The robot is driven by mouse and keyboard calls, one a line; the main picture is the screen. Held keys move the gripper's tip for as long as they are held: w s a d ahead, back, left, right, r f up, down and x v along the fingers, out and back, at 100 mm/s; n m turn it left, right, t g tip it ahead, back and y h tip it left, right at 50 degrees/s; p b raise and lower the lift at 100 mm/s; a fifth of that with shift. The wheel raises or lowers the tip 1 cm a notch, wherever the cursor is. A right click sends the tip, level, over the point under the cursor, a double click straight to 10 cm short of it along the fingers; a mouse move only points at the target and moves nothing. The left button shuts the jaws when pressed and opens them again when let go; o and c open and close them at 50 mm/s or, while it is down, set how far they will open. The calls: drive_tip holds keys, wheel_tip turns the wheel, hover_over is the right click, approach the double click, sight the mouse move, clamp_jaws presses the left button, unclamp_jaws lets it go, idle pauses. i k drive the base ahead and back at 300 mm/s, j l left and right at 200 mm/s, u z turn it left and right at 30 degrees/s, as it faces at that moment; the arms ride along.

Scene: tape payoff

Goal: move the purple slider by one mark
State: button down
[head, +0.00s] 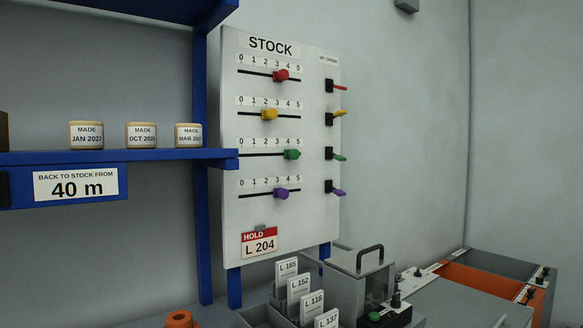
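The purple slider (281,194) is a small knob on the lowest of the horizontal tracks on the white STOCK board (232,215). The scale above its track runs from 0 to 5. The knob appears just right of the 3, between the 3 and the 4; the exact mark is hard to tell from this angle. My gripper is not in view.
Red (282,75), yellow (269,114) and green (292,154) sliders sit on the tracks above. Coloured levers, including a purple lever (338,192), line the board's right side. A blue shelf (180,157) stands left; a HOLD card (259,243) hangs below.

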sight(282, 193)
drive_tip(key=i+l+z, duration=0.15)
drive_tip(key=z, duration=0.15)
drive_tip(key=i+l+z, duration=0.15)
drive_tip(key=z, duration=0.15)
drive_tip(key=i+j+z, duration=0.25)
drive_tip(key=i+j, duration=0.25)
